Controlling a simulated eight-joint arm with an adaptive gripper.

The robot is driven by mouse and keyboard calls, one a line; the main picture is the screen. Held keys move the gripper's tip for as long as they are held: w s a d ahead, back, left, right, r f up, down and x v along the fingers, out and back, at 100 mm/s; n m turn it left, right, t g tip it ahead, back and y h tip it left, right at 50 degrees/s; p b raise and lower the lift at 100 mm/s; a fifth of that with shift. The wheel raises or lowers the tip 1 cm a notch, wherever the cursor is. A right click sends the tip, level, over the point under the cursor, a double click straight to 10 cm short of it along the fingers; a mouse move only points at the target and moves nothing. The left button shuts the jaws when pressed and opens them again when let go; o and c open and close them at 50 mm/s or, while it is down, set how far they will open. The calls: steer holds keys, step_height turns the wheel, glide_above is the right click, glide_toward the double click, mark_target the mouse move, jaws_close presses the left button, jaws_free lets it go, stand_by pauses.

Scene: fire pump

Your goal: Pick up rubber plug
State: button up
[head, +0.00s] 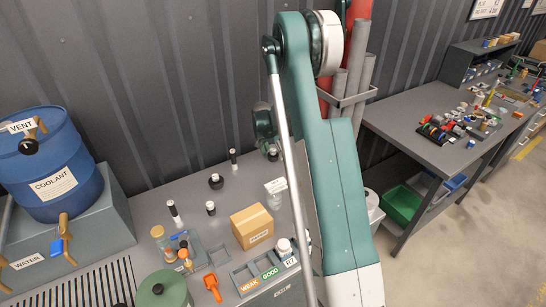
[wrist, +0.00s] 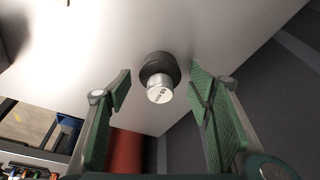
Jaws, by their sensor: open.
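My gripper (wrist: 160,84) is open in the wrist view, with its two green fingers apart. Between and beyond the fingertips is a small piece with a dark round body (wrist: 154,66) and a pale, lettered cylindrical end (wrist: 159,92). It looks like a plug, but I cannot tell if it is rubber. The fingers do not appear to touch it. In the head view, a dark knob-like piece (head: 273,154) shows beside my arm; I cannot tell if it is the same one. My fingers are hidden there.
A red pipe (head: 356,12) and grey tubes (head: 352,75) stand behind my arm.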

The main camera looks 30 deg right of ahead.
mark_target(273, 150)
stand_by(0.4)
steer(key=c, duration=1)
steer(key=shift+r, duration=0.2)
steer(key=shift+c, duration=0.2)
steer(key=shift+r, duration=4.85)
